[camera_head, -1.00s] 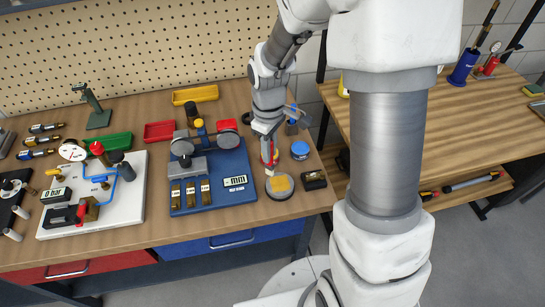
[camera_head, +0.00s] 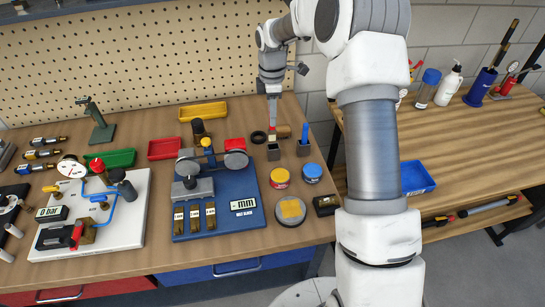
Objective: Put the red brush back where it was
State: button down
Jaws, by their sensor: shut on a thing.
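My gripper (camera_head: 272,120) is shut on the red brush (camera_head: 272,138) and points straight down at the back right of the workbench. Only a small part of the brush shows below the fingers; the rest is hidden by the gripper. The brush is roughly upright over a small dark square holder (camera_head: 273,153). Its lower end is at the holder's mouth; I cannot tell whether it is inside. A second dark holder (camera_head: 304,150) to the right has a blue brush (camera_head: 305,134) standing in it.
A black ring (camera_head: 258,137) lies left of the holder. The blue gauge fixture (camera_head: 220,205) is front left.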

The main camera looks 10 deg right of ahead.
aim_at(273, 136)
jog(key=shift+n, duration=0.4)
jog(key=shift+w+d+f, duration=0.1)
jog(key=shift+w+f, duration=0.2)
jog(key=shift+f, duration=1.45)
jog(key=shift+w+d+f, duration=0.15)
jog(key=shift+w+f, duration=0.2)
jog(key=shift+f, duration=1.35)
jog(key=shift+w+d+f, duration=0.1)
jog(key=shift+w+f, duration=0.2)
jog(key=shift+f, duration=1.45)
jog(key=c, duration=0.8)
grip_release()
